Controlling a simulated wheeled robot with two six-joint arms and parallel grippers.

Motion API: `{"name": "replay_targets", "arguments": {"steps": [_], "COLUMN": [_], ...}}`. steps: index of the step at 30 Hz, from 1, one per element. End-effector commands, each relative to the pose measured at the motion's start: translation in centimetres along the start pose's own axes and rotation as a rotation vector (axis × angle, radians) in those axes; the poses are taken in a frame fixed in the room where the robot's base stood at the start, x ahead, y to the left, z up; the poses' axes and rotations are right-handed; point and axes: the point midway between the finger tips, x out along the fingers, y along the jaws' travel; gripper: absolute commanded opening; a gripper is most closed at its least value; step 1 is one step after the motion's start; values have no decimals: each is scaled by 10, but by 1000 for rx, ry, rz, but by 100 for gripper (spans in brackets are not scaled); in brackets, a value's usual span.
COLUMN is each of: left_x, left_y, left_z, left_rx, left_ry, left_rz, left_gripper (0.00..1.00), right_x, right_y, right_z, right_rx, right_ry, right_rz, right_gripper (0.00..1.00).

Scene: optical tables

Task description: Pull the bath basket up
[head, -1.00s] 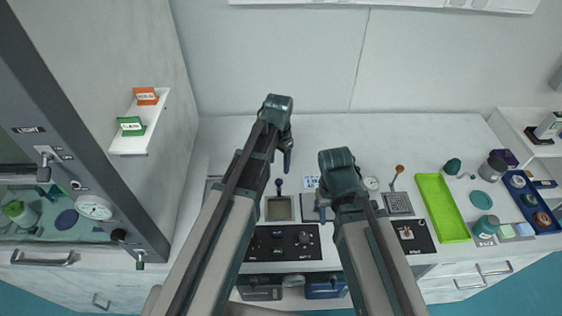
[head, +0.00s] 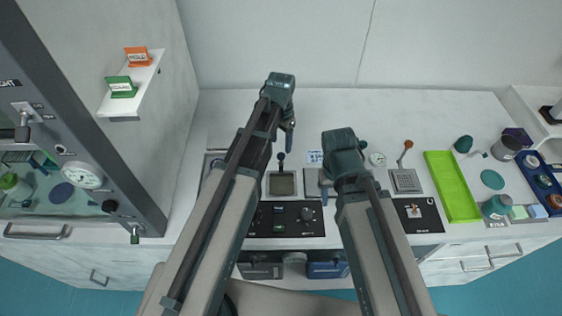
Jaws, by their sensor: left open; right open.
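A square grey bath (head: 282,184) is set in the worktop, with a dark-knobbed handle (head: 281,158) standing at its back edge. A dark mesh grid (head: 405,181) lies further right, with a red-knobbed lever (head: 407,146) behind it. I cannot tell for certain which of these is the bath basket. My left gripper (head: 289,138) is open and empty above the worktop, just behind the dark-knobbed handle in the picture. My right gripper (head: 360,146) is open and empty, between the bath and the mesh grid. My arms hide parts of the worktop.
A black control panel (head: 300,217) lies in front of the bath. A lime green tray (head: 452,187) and a blue tray (head: 533,172) are at the right. A cabinet with a dial (head: 82,175) stands at the left. The worktop behind the grippers is clear.

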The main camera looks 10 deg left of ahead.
Motion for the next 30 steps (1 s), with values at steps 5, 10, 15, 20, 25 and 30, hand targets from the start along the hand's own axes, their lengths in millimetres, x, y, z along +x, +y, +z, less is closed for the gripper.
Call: {"name": "replay_targets", "arguments": {"steps": [5,10,15,20,25,30], "left_x": [32,56,74,79,78,78], "left_y": [0,0,0,0,0,0], "left_z": [0,0,0,0,0,0], "left_rx": [0,0,0,0,0,0], "left_ry": [0,0,0,0,0,0], "left_rz": [0,0,0,0,0,0], "left_gripper": [66,66,66,66,66,50], "right_x": [32,56,73,78,77,77], "right_y": [-3,-5,-7,-8,-7,-7], "right_z": [-2,-3,-4,-5,-4,-4], "right_rx": [1,1,1,1,1,1], "right_ry": [0,0,0,0,0,0], "right_rz": [0,0,0,0,0,0], "right_gripper": [50,50,50,50,50,50]}}
